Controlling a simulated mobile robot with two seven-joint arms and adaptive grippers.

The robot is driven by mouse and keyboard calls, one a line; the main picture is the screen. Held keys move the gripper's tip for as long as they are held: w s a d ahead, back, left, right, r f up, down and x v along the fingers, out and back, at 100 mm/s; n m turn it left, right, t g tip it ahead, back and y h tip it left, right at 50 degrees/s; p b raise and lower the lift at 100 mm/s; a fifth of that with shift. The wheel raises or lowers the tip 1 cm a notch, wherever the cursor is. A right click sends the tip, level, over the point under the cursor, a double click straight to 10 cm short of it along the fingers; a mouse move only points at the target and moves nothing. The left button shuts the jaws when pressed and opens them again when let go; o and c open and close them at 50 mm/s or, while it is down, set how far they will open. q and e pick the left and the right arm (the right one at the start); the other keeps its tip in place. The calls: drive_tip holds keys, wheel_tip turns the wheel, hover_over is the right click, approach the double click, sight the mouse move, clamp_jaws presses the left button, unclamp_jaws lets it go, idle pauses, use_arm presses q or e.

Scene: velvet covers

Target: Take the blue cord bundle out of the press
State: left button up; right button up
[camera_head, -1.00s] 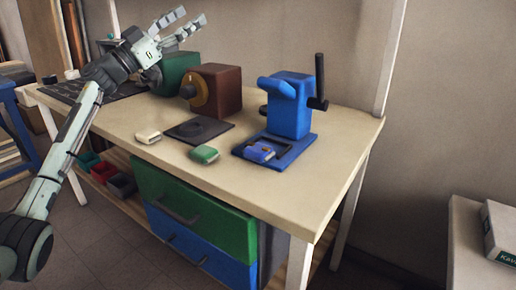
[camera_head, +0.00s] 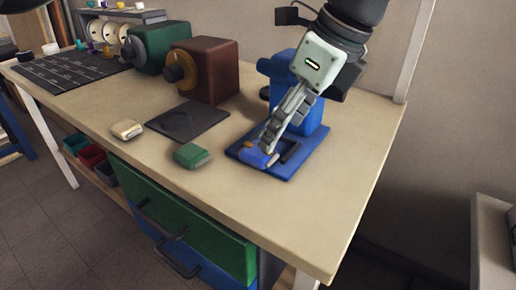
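The blue press (camera_head: 311,125) stands at the right of the workbench, with its flat blue base plate (camera_head: 297,166) in front. The small blue cord bundle (camera_head: 256,159) lies in the dark-edged recess at the front of that base. My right gripper (camera_head: 267,147) reaches down from the top right, in front of the press body. Its fingertips are at the bundle's upper right edge and cover part of it. The fingers overlap from this angle, so I cannot tell whether they grip the bundle. My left gripper is out of view.
A green bundle (camera_head: 192,156) and a cream bundle (camera_head: 127,129) lie left of the press. A dark plate (camera_head: 188,121), a brown machine (camera_head: 212,75) and a green machine (camera_head: 150,45) are farther left. The bench's front right (camera_head: 320,225) is clear.

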sight(271, 155)
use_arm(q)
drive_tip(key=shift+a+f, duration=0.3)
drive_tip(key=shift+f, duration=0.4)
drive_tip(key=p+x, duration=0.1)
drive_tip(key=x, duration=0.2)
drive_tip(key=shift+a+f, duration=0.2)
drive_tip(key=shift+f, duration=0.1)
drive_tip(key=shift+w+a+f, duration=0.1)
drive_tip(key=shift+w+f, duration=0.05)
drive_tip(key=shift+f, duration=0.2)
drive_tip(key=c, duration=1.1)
use_arm(e)
wheel_tip(271, 155, down, 3)
drive_tip(key=shift+w+a+r, duration=0.1)
drive_tip(key=shift+r, duration=0.05)
